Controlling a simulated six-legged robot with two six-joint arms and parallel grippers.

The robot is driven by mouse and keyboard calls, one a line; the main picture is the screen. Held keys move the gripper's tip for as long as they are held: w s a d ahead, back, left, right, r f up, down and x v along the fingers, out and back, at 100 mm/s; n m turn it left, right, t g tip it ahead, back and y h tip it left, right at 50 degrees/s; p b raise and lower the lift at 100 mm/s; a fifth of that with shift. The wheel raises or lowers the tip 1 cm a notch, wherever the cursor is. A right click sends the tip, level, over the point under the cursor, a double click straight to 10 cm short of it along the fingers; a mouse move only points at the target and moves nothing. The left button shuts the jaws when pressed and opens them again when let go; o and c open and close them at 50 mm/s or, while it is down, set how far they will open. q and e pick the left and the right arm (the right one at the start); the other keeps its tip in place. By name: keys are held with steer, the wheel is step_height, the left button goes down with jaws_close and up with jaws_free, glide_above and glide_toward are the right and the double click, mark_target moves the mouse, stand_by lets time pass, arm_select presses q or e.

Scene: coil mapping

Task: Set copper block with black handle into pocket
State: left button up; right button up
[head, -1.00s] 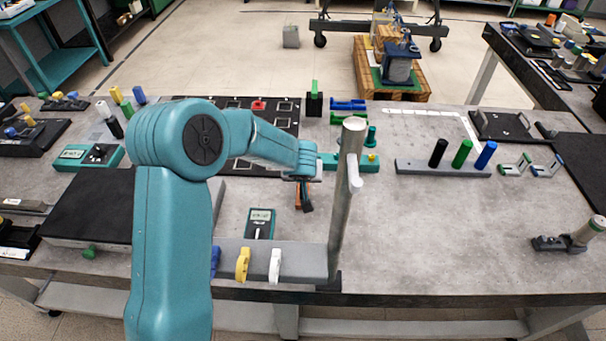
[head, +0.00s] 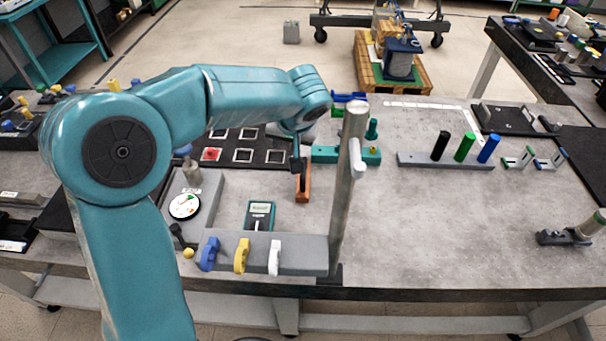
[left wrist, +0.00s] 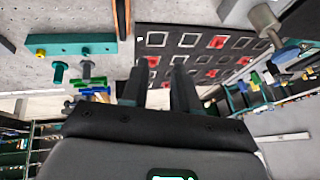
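The copper block (head: 304,192) stands on the table just in front of the dark board, with its black handle (head: 302,178) on top. Both also show at the top edge of the left wrist view, the copper block (left wrist: 128,22) partly cut off. My left gripper (head: 298,165) is just behind the block in the head view. In the left wrist view its two fingers (left wrist: 159,68) are apart with nothing between them. The board with square pockets (head: 262,148) lies to the left and behind; red fills some squares. My arm hides part of it. My right gripper is not in view.
A teal block (head: 325,154) stands right of the gripper. A tall metal post (head: 346,190) rises close to the copper block's right. A meter (head: 260,215) and a grey rack with coloured clips (head: 300,252) are in front.

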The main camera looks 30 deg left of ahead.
mark_target(304, 175)
arm_select(q)
steer(key=w+d+f+b, duration=0.1)
steer(key=w+d+b, duration=0.3)
steer(key=d+b, duration=0.1)
steer(key=shift+h, duration=0.4)
steer(key=x, duration=1.6)
steer(key=shift+s+f, duration=0.15)
jaws_close()
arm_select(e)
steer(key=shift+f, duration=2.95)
